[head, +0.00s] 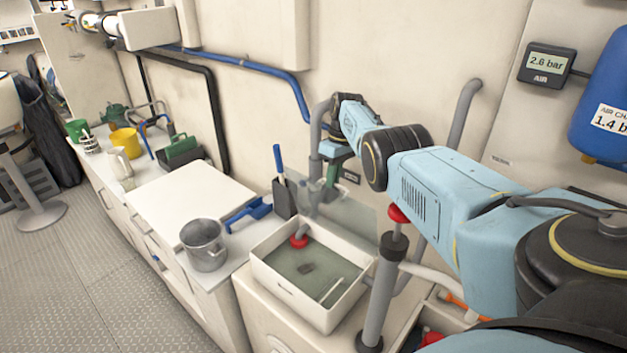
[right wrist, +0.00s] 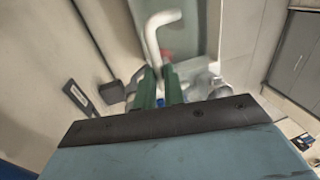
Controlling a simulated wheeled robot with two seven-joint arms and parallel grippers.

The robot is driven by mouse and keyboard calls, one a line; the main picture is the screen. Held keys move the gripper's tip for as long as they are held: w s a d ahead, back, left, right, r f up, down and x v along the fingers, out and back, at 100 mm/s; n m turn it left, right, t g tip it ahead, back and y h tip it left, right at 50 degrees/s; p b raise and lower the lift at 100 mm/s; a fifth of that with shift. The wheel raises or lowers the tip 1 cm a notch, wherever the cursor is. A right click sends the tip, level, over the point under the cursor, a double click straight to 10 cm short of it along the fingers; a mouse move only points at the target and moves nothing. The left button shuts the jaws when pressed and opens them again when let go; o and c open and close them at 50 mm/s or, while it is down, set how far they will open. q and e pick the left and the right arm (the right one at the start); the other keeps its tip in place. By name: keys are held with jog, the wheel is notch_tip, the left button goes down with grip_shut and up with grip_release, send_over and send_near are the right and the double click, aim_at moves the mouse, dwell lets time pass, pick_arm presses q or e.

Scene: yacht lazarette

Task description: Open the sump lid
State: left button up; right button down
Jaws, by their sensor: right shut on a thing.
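The sump (head: 262,277) is a white, open-topped square box with greenish water in it, in the lower middle of the head view. A clear, greenish panel that looks like the sump lid (head: 352,228) stands raised at the box's back edge, near the wall. My right gripper (head: 331,190) is at the upper left part of this panel, with its green fingers pointing down. It is shut on what looks like the lid's grey handle; the fingers partly hide it. In the right wrist view the fingers (right wrist: 160,90) are close together and the grip itself is unclear. My left gripper is out of view.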

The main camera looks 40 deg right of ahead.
jog(key=shift+s+f, duration=0.3)
jog(key=shift+f, duration=0.2)
jog(key=c, duration=1.8)
grip_release()
jog(key=shift+d, duration=0.1)
jog(key=o, duration=0.3)
jog(key=shift+w+d, duration=0.15)
jog(key=shift+w, duration=0.05)
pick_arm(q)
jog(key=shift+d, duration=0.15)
pick_arm(e)
jog(key=shift+r, duration=0.25)
